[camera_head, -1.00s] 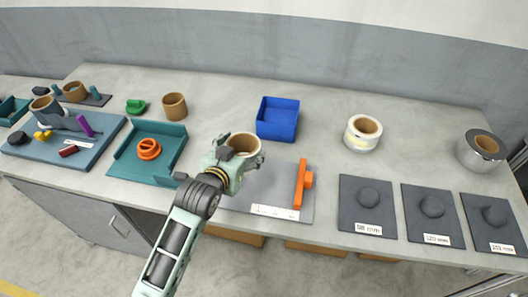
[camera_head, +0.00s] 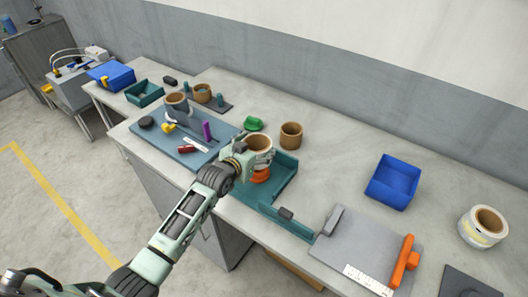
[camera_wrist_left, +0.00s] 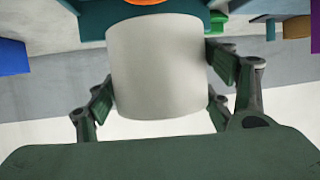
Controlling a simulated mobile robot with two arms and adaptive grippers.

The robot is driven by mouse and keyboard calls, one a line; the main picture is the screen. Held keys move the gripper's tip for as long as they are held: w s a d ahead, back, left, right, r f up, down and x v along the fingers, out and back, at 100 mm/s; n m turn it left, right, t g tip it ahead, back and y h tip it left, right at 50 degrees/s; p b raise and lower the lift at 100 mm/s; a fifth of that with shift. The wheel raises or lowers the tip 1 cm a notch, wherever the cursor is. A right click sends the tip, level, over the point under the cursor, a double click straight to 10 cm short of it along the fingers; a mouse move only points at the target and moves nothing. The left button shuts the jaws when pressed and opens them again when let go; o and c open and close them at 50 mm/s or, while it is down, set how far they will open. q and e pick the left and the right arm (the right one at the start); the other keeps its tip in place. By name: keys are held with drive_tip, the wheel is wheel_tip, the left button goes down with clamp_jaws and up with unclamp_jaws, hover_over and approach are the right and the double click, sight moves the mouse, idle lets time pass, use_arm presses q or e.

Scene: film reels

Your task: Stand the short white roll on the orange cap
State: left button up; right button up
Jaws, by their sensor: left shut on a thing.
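The short white roll (camera_head: 259,143), with a brown core, is held upright in my left gripper (camera_head: 244,154). The wrist view shows the roll's plain white side (camera_wrist_left: 158,70) between the two fingers (camera_wrist_left: 160,85), which are shut on it. The orange cap (camera_head: 261,176) is at the teal tray (camera_head: 286,178), just under the roll in the head view and partly hidden by the roll and gripper. A sliver of the cap (camera_wrist_left: 145,2) shows past the roll's edge in the wrist view. I cannot tell whether roll and cap touch. My right gripper is not in view.
A brown ring (camera_head: 291,135) and a green piece (camera_head: 253,124) stand behind the tray. A blue-grey board (camera_head: 178,142) with small tools lies left. Right are a grey mat (camera_head: 345,250) with an orange handle (camera_head: 404,262), a blue bin (camera_head: 393,182) and another roll (camera_head: 483,227).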

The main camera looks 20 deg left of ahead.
use_arm(q)
drive_tip(key=shift+d+f+b, duration=0.1)
drive_tip(key=shift+f+b, duration=0.4)
drive_tip(key=shift+f, duration=0.05)
wheel_tip(320, 180, down, 4)
drive_tip(key=b, duration=0.4)
drive_tip(key=shift+f, duration=0.25)
drive_tip(key=shift+r, duration=0.1)
idle(0.5)
drive_tip(key=shift+p, duration=0.3)
drive_tip(key=shift+f+b, duration=0.45)
drive_tip(key=shift+f, duration=0.15)
